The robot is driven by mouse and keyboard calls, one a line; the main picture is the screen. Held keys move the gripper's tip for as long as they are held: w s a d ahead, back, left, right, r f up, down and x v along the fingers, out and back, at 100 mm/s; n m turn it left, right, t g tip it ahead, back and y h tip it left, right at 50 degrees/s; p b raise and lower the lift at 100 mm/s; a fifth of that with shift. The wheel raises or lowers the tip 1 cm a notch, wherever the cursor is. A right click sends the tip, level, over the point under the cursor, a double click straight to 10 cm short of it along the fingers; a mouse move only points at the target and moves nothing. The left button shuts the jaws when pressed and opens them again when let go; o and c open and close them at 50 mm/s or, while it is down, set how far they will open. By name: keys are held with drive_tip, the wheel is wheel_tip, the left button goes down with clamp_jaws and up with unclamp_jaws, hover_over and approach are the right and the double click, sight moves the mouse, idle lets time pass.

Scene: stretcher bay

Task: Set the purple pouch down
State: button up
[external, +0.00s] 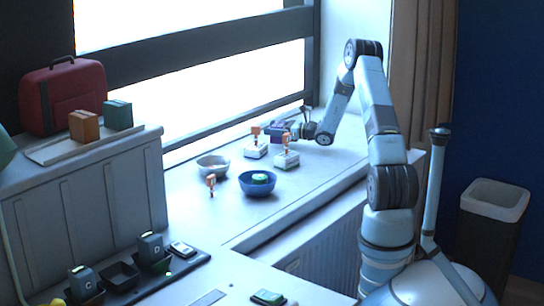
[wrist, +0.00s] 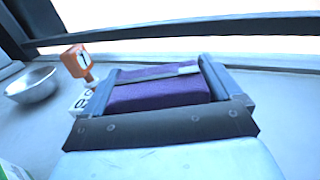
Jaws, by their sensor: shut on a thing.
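The purple pouch (wrist: 158,93) lies between the two fingers of my gripper (wrist: 158,78) in the wrist view, with a pale strip across its top. My gripper is shut on it, one finger along each side. In the external view my gripper (external: 296,129) reaches out over the far part of the window sill, and the dark purple pouch (external: 277,127) shows at its tip. The pouch is partly hidden there by orange-topped markers. I cannot tell whether its underside touches the sill.
White blocks with orange markers (external: 256,150) (external: 287,160) stand close to my gripper. A pale bowl (external: 213,172), a blue bowl (external: 258,190) holding a green thing and another orange marker (external: 211,182) stand nearer. The window frame (external: 230,125) runs behind. The sill's right part looks clear.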

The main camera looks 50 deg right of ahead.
drive_tip(key=shift+f, duration=1.3)
drive_tip(key=o, duration=1)
drive_tip(key=v, duration=1.2)
drive_tip(key=shift+s, duration=0.1)
